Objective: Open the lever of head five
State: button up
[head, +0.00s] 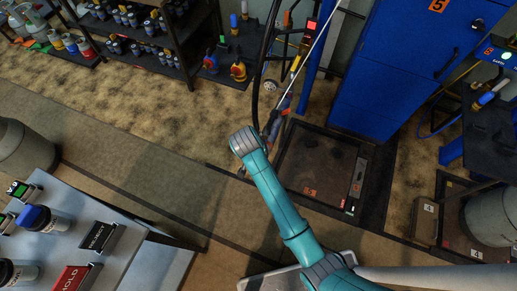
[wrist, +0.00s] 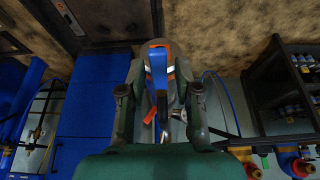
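In the wrist view, a filling head (wrist: 173,58) with a grey, rounded body stands between the two fingers of my gripper (wrist: 159,80). A long blue lever (wrist: 157,72) runs along its middle, with orange at the top and an orange-red piece (wrist: 149,116) lower left. The fingers are spread to either side, with gaps beside the lever; I cannot tell whether either touches the head. In the head view, a small red and blue part (head: 279,116) shows beside my wrist, by the dark hose (head: 257,75). My gripper is mostly hidden there, and no head number is readable on the part.
A dark floor scale (head: 300,160) lies right of my arm. A blue cabinet (head: 400,70) marked 5 stands behind it. Shelves of bottles (head: 150,35) are at the upper left. A grey table (head: 150,262) with HOLD and REJECT signs is at lower left. Open floor lies between.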

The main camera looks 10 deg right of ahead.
dwell(0.3)
jog(key=v, duration=1.2)
jog(key=shift+d+f, duration=0.1)
jog(key=s+d+f+n+t+y, duration=0.1)
jog(key=s+d+f+n+t, duration=0.25)
jog(key=s, duration=0.45)
jog(key=s+d+f+n+t+y, duration=0.2)
jog(key=s+d+f, duration=0.25)
jog(key=s, duration=0.45)
jog(key=s+d+r+n+t, duration=0.2)
jog(key=s+r+t, duration=0.3)
jog(key=s+r, duration=1.3)
jog(key=shift+s+d+r+t, duration=0.35)
jog(key=shift+s+d, duration=0.1)
jog(key=shift+d, duration=0.05)
